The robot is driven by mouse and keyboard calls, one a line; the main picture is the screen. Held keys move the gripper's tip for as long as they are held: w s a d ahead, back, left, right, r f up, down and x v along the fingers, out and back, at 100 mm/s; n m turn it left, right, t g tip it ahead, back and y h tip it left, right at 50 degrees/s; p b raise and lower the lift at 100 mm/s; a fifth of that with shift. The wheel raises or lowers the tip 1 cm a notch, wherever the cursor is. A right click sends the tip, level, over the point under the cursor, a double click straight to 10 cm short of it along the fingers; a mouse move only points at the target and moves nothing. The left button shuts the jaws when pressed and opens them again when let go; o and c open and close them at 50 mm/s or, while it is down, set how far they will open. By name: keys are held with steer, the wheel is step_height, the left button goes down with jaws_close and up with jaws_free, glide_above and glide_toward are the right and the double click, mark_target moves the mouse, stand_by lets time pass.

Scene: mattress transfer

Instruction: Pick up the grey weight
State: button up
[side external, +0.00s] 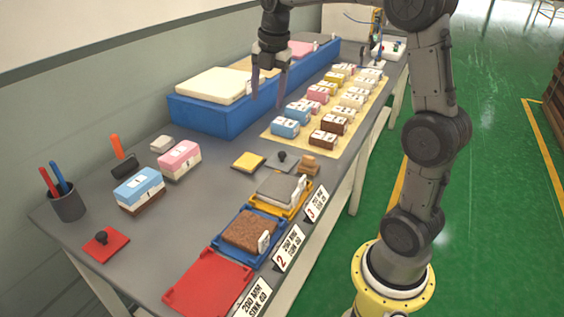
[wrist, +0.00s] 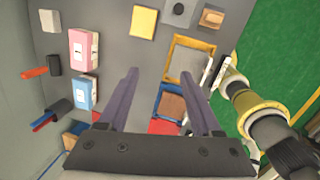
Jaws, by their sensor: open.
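The grey weight (side external: 273,164) is a flat dark grey square with a black round knob on top. It lies on the grey table between a yellow pad and a brown wooden block. It also shows in the wrist view (wrist: 172,20), at the top edge and partly cut off. My gripper (side external: 268,100) is open and empty, held high above the table near the blue bin's front side. In the wrist view my gripper (wrist: 159,76) has two purple-grey fingers spread apart over bare table, with the weight beyond the fingertips.
A yellow pad (side external: 248,162) and a brown block (side external: 309,166) flank the weight. Yellow, blue and red trays (side external: 207,284) line the front edge. A blue bin (side external: 203,117) and a mat with several small boxes stand behind. Pink (side external: 180,160) and blue (side external: 139,187) boxes stand left.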

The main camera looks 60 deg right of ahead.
steer(key=w+d+f+g, duration=0.1)
steer(key=w+d+f, duration=0.1)
steer(key=d+f, duration=0.4)
steer(key=m+g, duration=0.1)
steer(key=m, duration=0.1)
glide_above(282, 153)
step_height(282, 153, down, 4)
steer(key=shift+y, duration=0.4)
steer(key=f, duration=0.7)
steer(key=shift+s+a+f, duration=0.25)
steer(key=shift+f, duration=0.1)
steer(key=shift+w+d+f, duration=0.15)
steer(key=shift+f, duration=1.35)
steer(key=shift+w+d+f, duration=0.1)
steer(key=shift+f, duration=1.35)
jaws_close()
steer(key=shift+r, duration=0.15)
